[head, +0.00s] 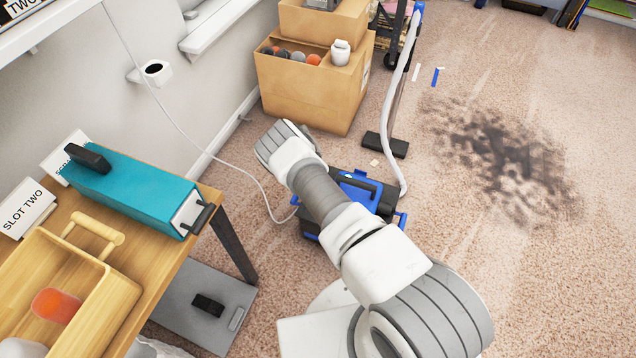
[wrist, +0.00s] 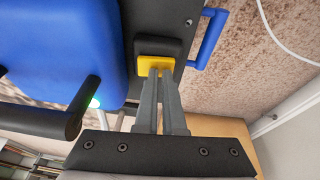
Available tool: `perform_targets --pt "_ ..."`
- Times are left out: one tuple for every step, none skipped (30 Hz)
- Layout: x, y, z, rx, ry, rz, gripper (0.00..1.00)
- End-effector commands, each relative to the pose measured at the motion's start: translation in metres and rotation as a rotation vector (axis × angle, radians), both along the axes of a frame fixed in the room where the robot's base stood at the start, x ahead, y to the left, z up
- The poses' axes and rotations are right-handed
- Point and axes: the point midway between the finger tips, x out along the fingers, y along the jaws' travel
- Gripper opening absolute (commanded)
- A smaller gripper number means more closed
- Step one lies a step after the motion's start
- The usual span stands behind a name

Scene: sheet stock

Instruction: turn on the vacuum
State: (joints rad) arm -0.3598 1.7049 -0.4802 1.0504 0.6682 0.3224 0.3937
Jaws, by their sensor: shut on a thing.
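The vacuum's blue and black body (head: 358,181) stands on the carpet, partly hidden behind my arm in the head view. Its grey hose (head: 401,95) rises from it to the upright wand at the back. In the wrist view its blue cover (wrist: 65,45) fills the upper left, and a yellow switch (wrist: 156,64) sits on a black mount. My gripper (wrist: 160,72) is shut at the yellow switch, with its fingertips on the switch's lower edge. A green light (wrist: 95,102) glows beside the black handle. My fingers are hidden in the head view.
A white cord (head: 215,158) runs from the wall side to the vacuum. A cardboard box (head: 305,97) stands behind it. A wooden table (head: 205,245) with a teal case (head: 130,187) is at left. Dark dirt (head: 510,160) lies on otherwise open carpet at right.

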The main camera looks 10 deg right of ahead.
Motion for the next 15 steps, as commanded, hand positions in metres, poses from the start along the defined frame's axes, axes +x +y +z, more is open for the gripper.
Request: perform_targets --pt "-0.006 -0.001 -0.008 0.001 0.01 -0.005 0.0" --pt "-0.007 -0.001 -0.008 0.001 0.01 -0.006 0.0" --pt "-0.007 -0.002 -0.008 0.001 0.011 -0.006 0.0" --pt "-0.007 -0.002 -0.008 0.001 0.011 -0.006 0.0" --pt "-0.008 -0.002 -0.008 0.002 0.01 -0.007 0.0" --pt "-0.009 -0.004 -0.007 0.002 0.011 -0.007 0.0" --pt "-0.01 -0.005 -0.007 0.002 0.011 -0.008 0.0" --pt "-0.01 -0.006 -0.007 0.002 0.012 -0.008 0.0" --pt "-0.012 -0.008 -0.007 0.001 0.013 -0.009 0.0" --pt "-0.013 -0.009 -0.006 0.002 0.014 -0.01 0.0" --pt "-0.014 -0.011 -0.006 0.002 0.015 -0.009 0.0" --pt "-0.016 -0.013 -0.006 0.002 0.015 -0.009 0.0" --pt "-0.016 -0.014 -0.006 0.001 0.016 -0.008 0.0" --pt "-0.017 -0.015 -0.006 0.001 0.017 -0.008 0.0" --pt "-0.018 -0.016 -0.006 0.0 0.017 -0.009 0.0"
